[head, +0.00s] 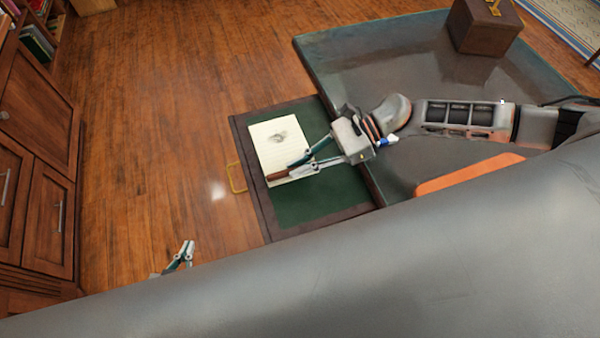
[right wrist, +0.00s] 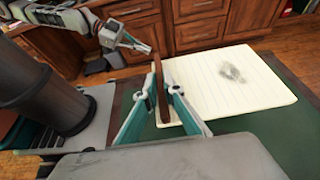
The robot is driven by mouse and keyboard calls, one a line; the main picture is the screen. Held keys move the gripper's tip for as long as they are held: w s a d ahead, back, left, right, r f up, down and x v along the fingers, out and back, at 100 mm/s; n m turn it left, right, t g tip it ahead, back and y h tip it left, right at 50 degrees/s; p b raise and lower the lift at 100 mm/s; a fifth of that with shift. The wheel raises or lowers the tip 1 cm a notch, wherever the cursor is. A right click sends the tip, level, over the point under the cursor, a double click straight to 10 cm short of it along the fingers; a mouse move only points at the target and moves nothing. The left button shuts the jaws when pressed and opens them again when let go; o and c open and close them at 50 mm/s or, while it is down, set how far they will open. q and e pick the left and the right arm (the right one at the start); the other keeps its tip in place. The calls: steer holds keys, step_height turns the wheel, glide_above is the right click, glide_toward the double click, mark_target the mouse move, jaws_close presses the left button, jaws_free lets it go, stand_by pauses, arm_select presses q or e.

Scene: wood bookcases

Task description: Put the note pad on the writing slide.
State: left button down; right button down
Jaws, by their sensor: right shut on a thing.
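The note pad (head: 277,140) has cream lined pages with a grey sketch and a brown binding edge. It lies over the green top of the writing slide (head: 310,207), towards the brass-handled side. My right gripper (head: 287,172) is shut on the pad's brown binding edge. In the right wrist view the brown edge (right wrist: 161,95) stands between the fingers, with the pages spread to the right. I cannot tell whether the whole pad touches the slide. My left gripper (head: 186,252) is away from the pad, low at the left; its finger opening is unclear.
The slide's brass handle (head: 236,177) faces left. A dark desk top (head: 350,60) adjoins the slide on the right, with a brown box (head: 484,28) on it. Wooden cabinets (head: 35,160) stand at the left, with open wood floor (head: 160,110) between.

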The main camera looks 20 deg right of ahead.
glide_above(300, 184)
step_height(300, 184, down, 4)
steer(key=shift+f, duration=0.1)
stand_by(0.3)
steer(key=shift+f+b, duration=0.3)
steer(key=shift+b, duration=0.2)
steer(key=shift+f+b, duration=0.3)
steer(key=shift+b, duration=0.1)
steer(key=c, duration=2.2)
jaws_free()
steer(key=shift+o, duration=0.2)
